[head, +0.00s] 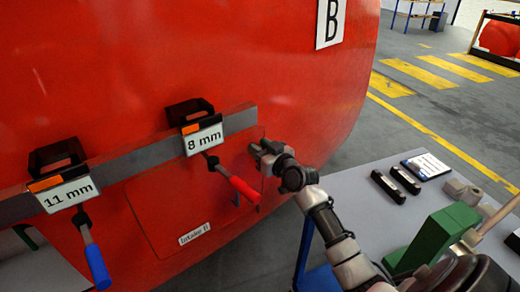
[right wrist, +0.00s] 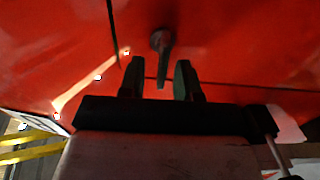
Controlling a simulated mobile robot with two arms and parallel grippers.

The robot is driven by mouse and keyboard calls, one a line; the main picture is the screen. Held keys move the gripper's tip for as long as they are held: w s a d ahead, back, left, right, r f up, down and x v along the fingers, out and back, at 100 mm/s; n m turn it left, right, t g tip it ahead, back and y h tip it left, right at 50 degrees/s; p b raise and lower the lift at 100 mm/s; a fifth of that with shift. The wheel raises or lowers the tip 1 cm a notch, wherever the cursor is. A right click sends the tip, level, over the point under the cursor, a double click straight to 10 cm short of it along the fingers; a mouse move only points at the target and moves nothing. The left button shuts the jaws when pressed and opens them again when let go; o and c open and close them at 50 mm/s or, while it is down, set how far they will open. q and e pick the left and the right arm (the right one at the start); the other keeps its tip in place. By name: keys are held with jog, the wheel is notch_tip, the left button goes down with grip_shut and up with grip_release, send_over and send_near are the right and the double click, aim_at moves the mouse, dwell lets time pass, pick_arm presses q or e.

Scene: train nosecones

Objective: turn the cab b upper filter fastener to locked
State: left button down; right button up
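The red cab nosecone (head: 300,90) carries a large B sign (head: 331,20). A filter panel (head: 165,220) is outlined low on its face. My right gripper (head: 257,153) is close to the red surface near the panel's upper right corner. In the right wrist view, a grey fastener (right wrist: 161,42) with a narrow lever stands on the red surface near panel seams. The gripper's two dark fingers (right wrist: 160,80) are apart, and the lever's end reaches into the gap between them. I cannot tell whether they touch it. In the head view the gripper hides the fastener. My left gripper is not in view.
A grey rail holds an 8 mm holder (head: 190,112) with a red-handled tool (head: 243,189) and an 11 mm holder (head: 57,158) with a blue-handled tool (head: 97,264). A grey table (head: 365,185) with a green block (head: 440,238) stands at right. Open floor lies behind.

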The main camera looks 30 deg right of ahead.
jog(key=shift+c, duration=0.3)
grip_shut()
jog(key=shift+m, duration=0.3)
jog(key=m, duration=0.3)
jog(key=shift+d, duration=0.3)
jog(key=m, duration=0.1)
jog(key=m+p, duration=0.1)
jog(key=m, duration=0.1)
jog(key=shift+d+f+m, duration=0.15)
jog(key=shift+d+m, duration=0.15)
jog(key=m, duration=0.5)
jog(key=shift+w+d+f, duration=0.1)
jog(key=shift+d+f, duration=0.2)
jog(key=shift+f, duration=0.05)
jog(key=m, duration=0.3)
jog(key=f+m+p, duration=0.1)
jog(key=m, duration=0.1)
jog(key=shift+d+m, duration=0.15)
jog(key=shift+m, duration=0.25)
